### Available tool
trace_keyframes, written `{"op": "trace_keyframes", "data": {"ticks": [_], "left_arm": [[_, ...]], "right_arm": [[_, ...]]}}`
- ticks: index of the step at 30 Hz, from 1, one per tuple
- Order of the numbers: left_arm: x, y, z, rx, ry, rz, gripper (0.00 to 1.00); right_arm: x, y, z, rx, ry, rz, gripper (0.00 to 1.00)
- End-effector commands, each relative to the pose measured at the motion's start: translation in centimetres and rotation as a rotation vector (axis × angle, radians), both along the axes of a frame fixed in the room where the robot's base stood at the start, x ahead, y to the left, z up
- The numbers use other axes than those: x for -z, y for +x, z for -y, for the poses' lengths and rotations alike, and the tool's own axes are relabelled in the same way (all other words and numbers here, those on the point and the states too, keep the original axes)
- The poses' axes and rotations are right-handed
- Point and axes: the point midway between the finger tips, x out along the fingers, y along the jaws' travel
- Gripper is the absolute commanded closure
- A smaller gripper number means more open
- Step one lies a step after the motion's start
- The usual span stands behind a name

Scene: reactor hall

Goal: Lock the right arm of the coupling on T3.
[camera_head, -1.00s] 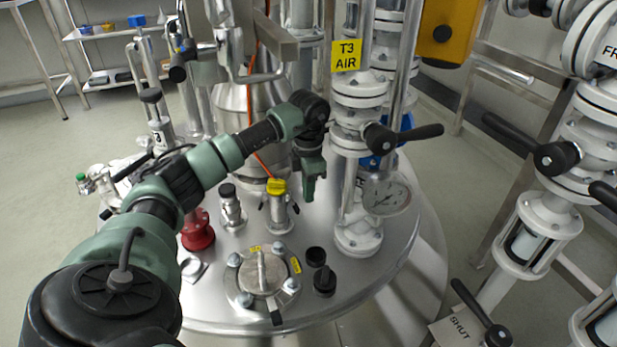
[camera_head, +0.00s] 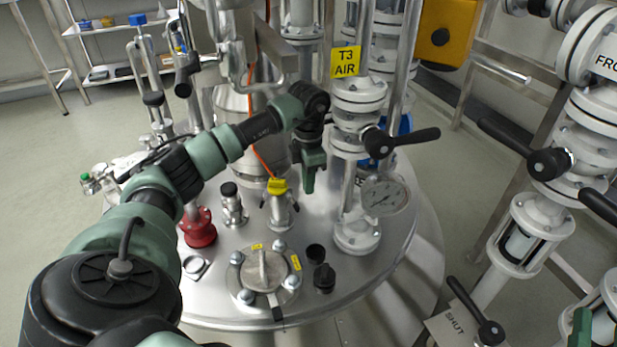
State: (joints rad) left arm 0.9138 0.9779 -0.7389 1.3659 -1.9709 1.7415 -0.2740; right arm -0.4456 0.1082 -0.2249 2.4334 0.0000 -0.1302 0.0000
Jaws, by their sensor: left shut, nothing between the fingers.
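The coupling (camera_head: 280,211) is a small metal fitting with a yellow cap or tag (camera_head: 277,186) on top, standing on the steel vessel lid (camera_head: 215,295). Short arms show at its left and right sides; their exact positions are too small to tell. My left gripper (camera_head: 308,186) points down just right of the coupling, with its fingers together and nothing between them. It appears apart from the coupling. A green piece at the lower right edge looks like part of my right gripper (camera_head: 581,328); its fingers cannot be made out.
A white valve column with the T3 AIR sign (camera_head: 345,61), a black handle (camera_head: 402,141) and a gauge (camera_head: 385,195) stands close right of my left gripper. A bolted hatch (camera_head: 262,280) and black knobs (camera_head: 324,278) lie in front. A red fitting (camera_head: 198,228) stands left.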

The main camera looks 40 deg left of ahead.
Motion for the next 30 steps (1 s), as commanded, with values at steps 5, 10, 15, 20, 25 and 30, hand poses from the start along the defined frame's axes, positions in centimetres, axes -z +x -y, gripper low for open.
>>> {"op": "trace_keyframes", "data": {"ticks": [5,10,15,20,25,30], "left_arm": [[-0.6,0.0,0.0,0.000,0.000,0.000,1.00],[-1.0,0.0,0.0,0.000,0.000,0.000,1.00],[-1.2,0.0,0.0,0.000,0.000,0.001,1.00],[-1.2,0.0,0.0,0.000,0.000,0.000,1.00],[-1.2,0.0,0.0,0.000,0.000,0.000,1.00],[-1.2,0.0,0.0,0.000,0.000,0.000,1.00]], "right_arm": [[2.0,0.4,0.2,0.006,-0.030,-0.111,0.64],[4.0,0.5,0.4,0.013,-0.057,-0.213,0.64],[5.3,0.4,0.6,0.016,-0.072,-0.272,0.64],[5.4,0.4,0.6,0.017,-0.073,-0.279,0.64],[5.4,0.4,0.6,0.017,-0.073,-0.277,0.64],[5.4,0.4,0.6,0.016,-0.073,-0.277,0.64]]}}
